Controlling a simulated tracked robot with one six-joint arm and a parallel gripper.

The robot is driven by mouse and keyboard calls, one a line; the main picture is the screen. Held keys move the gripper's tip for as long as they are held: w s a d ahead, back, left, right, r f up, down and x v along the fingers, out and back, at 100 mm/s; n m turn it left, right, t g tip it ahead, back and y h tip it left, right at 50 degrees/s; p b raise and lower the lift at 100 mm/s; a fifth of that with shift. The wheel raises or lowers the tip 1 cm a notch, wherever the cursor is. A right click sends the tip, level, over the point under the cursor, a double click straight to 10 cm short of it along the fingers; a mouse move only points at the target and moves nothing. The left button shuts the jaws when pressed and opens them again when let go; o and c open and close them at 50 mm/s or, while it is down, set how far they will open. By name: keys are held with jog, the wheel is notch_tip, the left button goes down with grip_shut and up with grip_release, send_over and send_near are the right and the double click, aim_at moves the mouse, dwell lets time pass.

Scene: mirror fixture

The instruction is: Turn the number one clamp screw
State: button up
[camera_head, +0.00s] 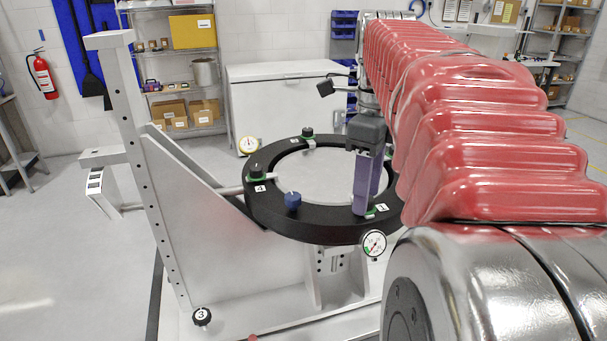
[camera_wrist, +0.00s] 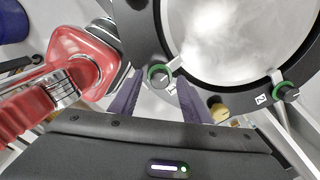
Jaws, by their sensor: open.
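The black ring fixture (camera_head: 270,217) stands upright on its grey frame with its ring lying flat. The number one clamp screw (camera_wrist: 158,77) is a dark knob with a green collar at the ring's edge, with a small white label beside it. In the head view, its label (camera_head: 381,208) shows, but the knob is mostly hidden by my gripper. My gripper (camera_head: 367,203) points down over this part of the ring with its purple fingers apart. In the wrist view, the knob appears between the open fingertips; I cannot tell whether they touch it.
The number four clamp (camera_head: 256,173), a back clamp (camera_head: 307,134) and a blue knob (camera_head: 293,202) stand on the ring. Dial gauges (camera_head: 374,243) (camera_head: 249,145) stick out at its rim. Another green-collared clamp (camera_wrist: 289,92) is right in the wrist view.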

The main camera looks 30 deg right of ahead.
jog(key=shift+f, duration=0.15)
jog(key=c, duration=1)
